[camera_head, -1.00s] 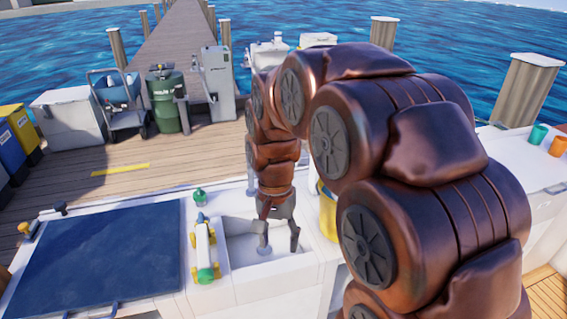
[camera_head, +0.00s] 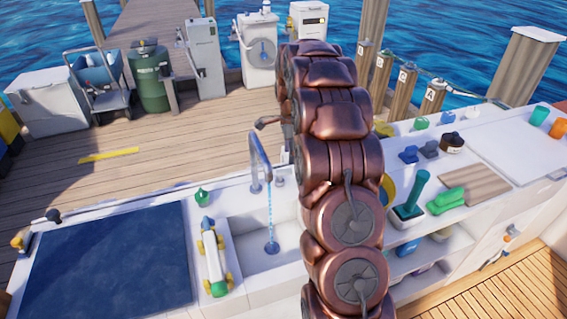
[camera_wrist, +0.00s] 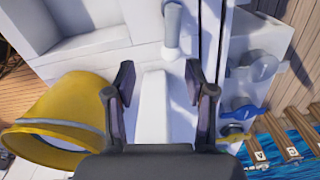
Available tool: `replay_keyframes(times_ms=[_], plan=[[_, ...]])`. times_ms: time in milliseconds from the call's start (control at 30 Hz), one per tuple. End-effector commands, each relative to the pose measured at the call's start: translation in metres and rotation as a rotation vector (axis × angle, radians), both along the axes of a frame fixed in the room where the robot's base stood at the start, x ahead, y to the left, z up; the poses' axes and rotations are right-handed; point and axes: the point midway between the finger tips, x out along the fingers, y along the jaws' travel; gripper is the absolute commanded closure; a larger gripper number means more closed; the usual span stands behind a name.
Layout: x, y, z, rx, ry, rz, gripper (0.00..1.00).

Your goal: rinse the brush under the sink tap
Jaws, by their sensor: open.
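The white sink (camera_head: 240,230) is set in the counter, left of my arm in the head view. Its grey tap (camera_head: 260,155) stands at the back, and a thin blue stream (camera_head: 269,215) falls into the basin. In the head view my arm hides my gripper. In the wrist view my gripper (camera_wrist: 160,95) is open, with its dark fingers either side of a white bar-like surface. I cannot tell whether they touch it. No brush is clearly identifiable; an upright green handle (camera_head: 415,190) in a white holder stands right of my arm and could be one.
A yellow bucket (camera_wrist: 60,115) is left of my fingers in the wrist view. A blue item (camera_wrist: 245,112) and grey item (camera_wrist: 258,65) are to the right. A white bottle-like item (camera_head: 212,258) with yellow knobs lies left of the sink. A green lumpy item (camera_head: 446,201) sits right.

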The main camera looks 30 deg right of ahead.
Motion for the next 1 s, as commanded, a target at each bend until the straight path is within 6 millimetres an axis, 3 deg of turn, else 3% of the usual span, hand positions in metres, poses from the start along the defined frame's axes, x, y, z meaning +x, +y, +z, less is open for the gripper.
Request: replay_keyframes(times_ms=[133,367,800,1000], plan=[[0.004,-0.01,-0.009,-0.001,0.0,-0.048,0.45],[0.004,-0.011,-0.019,-0.001,0.001,-0.055,0.45],[0.003,-0.011,-0.077,0.0,0.003,-0.055,0.45],[0.005,-0.012,-0.087,-0.004,-0.003,-0.055,0.45]])
